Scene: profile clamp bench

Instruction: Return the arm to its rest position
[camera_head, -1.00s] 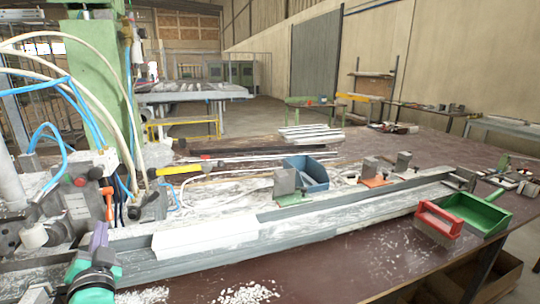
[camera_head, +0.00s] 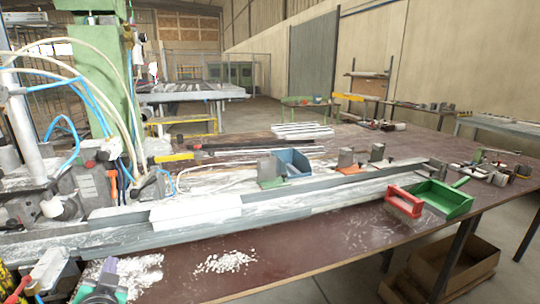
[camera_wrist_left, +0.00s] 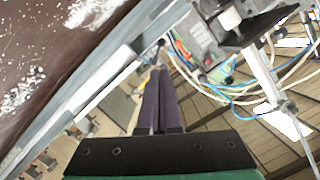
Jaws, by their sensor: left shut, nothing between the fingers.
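My left gripper (camera_head: 107,266) is at the bottom left of the head view, partly cut off by the frame edge, in front of the long profile rail on the bench. Its two purple fingers lie together in the left wrist view (camera_wrist_left: 157,75), shut with nothing between them. My right gripper is not in view. The rail (camera_head: 290,204) runs across the bench, with a white profile piece (camera_head: 195,211) lying along it.
The brown bench top (camera_head: 300,262) bears white chips (camera_head: 224,262). A red-handled brush (camera_head: 405,202) and a green dustpan (camera_head: 442,199) lie at the right. A blue bin (camera_head: 296,163) stands behind the rail. Hoses and a green machine column (camera_head: 105,75) stand at the left.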

